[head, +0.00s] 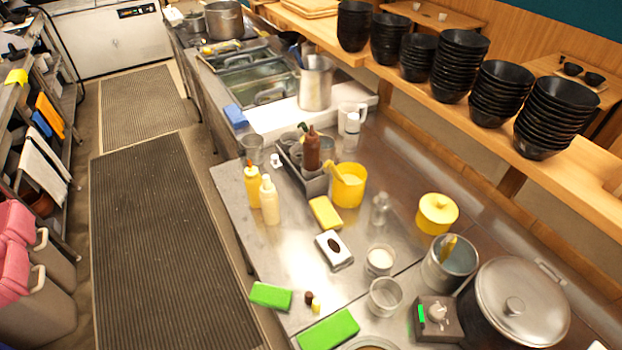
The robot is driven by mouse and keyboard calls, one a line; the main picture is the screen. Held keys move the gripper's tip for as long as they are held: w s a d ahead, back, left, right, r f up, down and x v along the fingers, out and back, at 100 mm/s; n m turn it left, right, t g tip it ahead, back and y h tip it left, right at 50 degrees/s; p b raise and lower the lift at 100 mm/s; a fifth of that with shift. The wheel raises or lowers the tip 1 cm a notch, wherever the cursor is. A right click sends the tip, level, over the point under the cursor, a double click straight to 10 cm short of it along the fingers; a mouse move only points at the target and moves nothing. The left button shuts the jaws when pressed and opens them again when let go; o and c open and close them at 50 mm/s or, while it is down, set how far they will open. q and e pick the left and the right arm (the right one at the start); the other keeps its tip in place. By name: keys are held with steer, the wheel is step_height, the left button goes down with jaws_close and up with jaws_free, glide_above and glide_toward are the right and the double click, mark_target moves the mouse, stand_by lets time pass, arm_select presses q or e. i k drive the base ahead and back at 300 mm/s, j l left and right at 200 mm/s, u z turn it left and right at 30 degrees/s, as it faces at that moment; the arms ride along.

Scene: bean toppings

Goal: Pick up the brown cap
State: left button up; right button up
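A small brown cap (309,297) lies on the steel counter (232,183) near its front edge, between two green blocks. A small yellow cap-like piece (316,308) sits right beside it, and I cannot tell whether they touch. A brown squeeze bottle (312,150) stands upright in a steel caddy (293,172) farther back. Neither of my grippers shows in the head view.
Green blocks (270,296) (329,330) lie on either side of the cap. A white box (334,250), glass cups (385,296) and a large lidded pot (515,302) stand nearby. Squeeze bottles (269,200) stand farther back. A matted aisle (170,250) runs along the left.

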mark_target(308, 297)
steer(key=j+z, duration=0.7)
steer(key=j, duration=0.2)
steer(key=j+z, duration=0.3)
steer(key=j, duration=0.15)
